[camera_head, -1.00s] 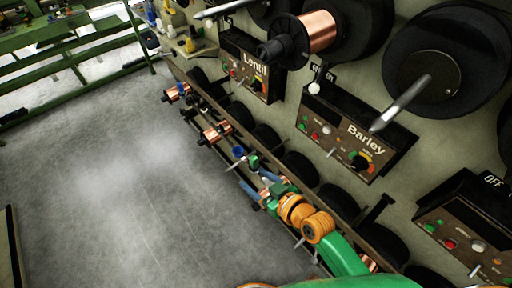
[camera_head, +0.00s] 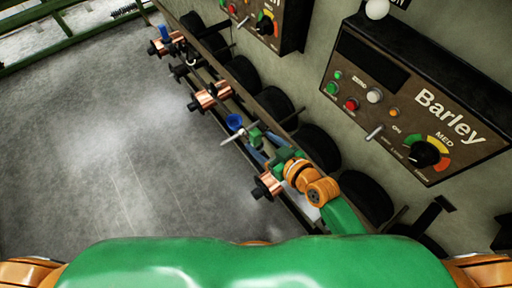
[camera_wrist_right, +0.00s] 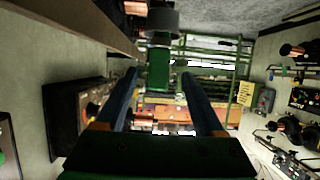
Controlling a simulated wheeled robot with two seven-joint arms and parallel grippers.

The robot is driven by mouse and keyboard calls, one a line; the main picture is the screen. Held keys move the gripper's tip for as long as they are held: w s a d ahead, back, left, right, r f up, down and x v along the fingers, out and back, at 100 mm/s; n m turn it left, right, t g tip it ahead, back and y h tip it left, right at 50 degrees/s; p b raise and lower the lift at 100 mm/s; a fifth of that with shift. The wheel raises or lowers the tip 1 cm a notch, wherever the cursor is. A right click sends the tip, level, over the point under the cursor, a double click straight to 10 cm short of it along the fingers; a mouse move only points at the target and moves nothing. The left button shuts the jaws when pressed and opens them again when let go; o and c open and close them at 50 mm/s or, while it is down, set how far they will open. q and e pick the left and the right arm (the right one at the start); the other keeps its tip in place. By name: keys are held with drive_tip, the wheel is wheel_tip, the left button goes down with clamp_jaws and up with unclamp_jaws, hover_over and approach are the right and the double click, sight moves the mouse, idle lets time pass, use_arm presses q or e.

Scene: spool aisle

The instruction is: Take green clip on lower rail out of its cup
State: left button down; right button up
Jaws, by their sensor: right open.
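A small green clip (camera_head: 256,137) stands at the lower rail in the head view, just beyond my right gripper (camera_head: 258,147). In the right wrist view the green clip (camera_wrist_right: 159,70) hangs in the gap between the two blue-grey fingers of my right gripper (camera_wrist_right: 159,78), near their tips. The fingers are apart, with visible gaps on both sides of the clip. A round grey cup (camera_wrist_right: 162,19) sits at the clip's end, at the top of that view. My left gripper is not in view.
A blue piece (camera_head: 235,122) and copper spools (camera_head: 210,97) sit along the rail (camera_head: 228,65) beyond the clip. Another copper spool (camera_head: 267,186) is close beside my right wrist. Grey floor (camera_head: 120,160) is clear at left.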

drive_tip(key=b+x, duration=0.1)
drive_tip(key=x, duration=0.6)
drive_tip(key=shift+d, duration=0.1)
clamp_jaws()
